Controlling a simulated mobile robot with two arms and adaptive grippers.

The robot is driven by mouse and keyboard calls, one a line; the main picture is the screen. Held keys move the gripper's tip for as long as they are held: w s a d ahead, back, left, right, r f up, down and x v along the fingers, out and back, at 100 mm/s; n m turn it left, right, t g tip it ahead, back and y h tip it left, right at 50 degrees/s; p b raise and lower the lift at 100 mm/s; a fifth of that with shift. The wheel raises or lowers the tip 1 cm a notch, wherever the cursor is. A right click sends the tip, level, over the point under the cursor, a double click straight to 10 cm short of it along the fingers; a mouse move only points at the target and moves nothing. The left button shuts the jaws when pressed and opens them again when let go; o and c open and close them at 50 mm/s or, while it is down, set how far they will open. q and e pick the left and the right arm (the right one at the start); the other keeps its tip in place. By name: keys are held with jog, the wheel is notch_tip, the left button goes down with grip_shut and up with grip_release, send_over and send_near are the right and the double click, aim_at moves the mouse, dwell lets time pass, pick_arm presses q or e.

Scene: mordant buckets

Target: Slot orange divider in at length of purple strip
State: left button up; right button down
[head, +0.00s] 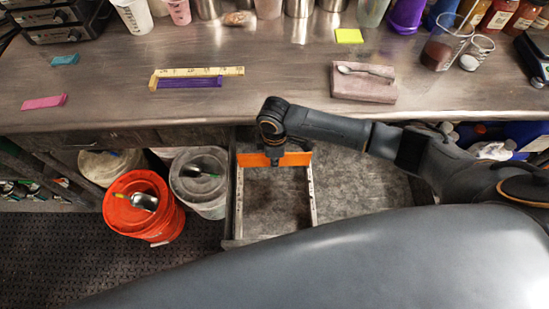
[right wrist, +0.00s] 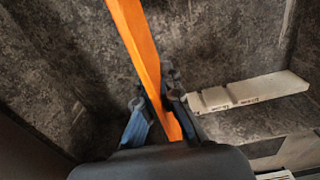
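The orange divider (head: 296,159) is held crosswise in the open drawer (head: 360,185), near its back, between two pale side rails. My right gripper (head: 274,158) is shut on the divider near its middle. In the right wrist view, the divider (right wrist: 138,45) runs between the two fingers (right wrist: 157,108). Whether its ends sit in slots is too small to tell. The purple strip (head: 189,82) lies on the counter against a yellow ruler (head: 225,71). The left rail (head: 239,200) and right rail (head: 311,195) run front to back; notches show on one rail (right wrist: 250,92) in the right wrist view. My left gripper is out of view.
The steel counter (head: 120,90) overhangs behind the drawer. On it lie a pink strip (head: 44,102), a teal strip (head: 65,60) and a brick-like block (head: 362,88) with a spoon. An orange bucket (head: 130,215) and a grey bucket (head: 200,180) stand left of the drawer.

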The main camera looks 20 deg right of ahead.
aim_at(275, 174)
jog(key=shift+p, duration=0.5)
dwell(0.9)
jog(key=shift+f+b, duration=1.5)
jog(key=shift+f, duration=1.6)
jog(key=c, duration=1.4)
grip_release()
jog(key=shift+c, duration=0.2)
jog(key=shift+r, duration=0.15)
notch_tip(275, 174, up, 12)
jog(key=shift+f, duration=0.1)
